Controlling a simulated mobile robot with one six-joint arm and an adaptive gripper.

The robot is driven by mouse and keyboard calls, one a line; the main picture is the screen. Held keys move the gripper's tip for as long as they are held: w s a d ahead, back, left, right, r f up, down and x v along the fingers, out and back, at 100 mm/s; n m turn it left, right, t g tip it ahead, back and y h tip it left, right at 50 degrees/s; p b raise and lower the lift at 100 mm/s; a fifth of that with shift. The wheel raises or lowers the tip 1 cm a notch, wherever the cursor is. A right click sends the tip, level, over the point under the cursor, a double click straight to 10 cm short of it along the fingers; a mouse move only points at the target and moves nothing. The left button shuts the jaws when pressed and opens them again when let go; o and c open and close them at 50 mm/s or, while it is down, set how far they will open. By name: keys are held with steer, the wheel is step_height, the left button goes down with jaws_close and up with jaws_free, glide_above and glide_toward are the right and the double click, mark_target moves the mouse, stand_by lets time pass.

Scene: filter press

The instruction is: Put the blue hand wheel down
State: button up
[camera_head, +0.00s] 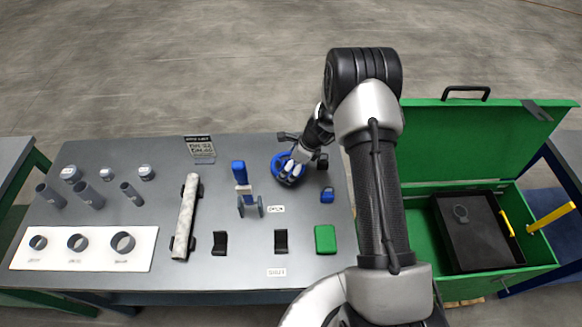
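The blue hand wheel (276,168) is a blue ring at the right part of the grey table, towards the back. The fingers and my wrist hide part of the wheel. The view is too small to tell whether the fingers are closed on it, or whether the wheel touches the table (228,155).
A blue-handled tool (240,183) stands left of the wheel, and a small blue block (327,195) lies to its right. Black brackets (281,240) and a green block (325,239) are in front. A long pale roller (186,215) lies further left. An open green chest (410,228) stands right.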

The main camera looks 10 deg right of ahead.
steer(key=shift+f, duration=0.3)
steer(key=shift+f, duration=0.25)
steer(key=o, duration=0.9)
steer(key=shift+r, duration=0.1)
steer(key=shift+r, duration=0.1)
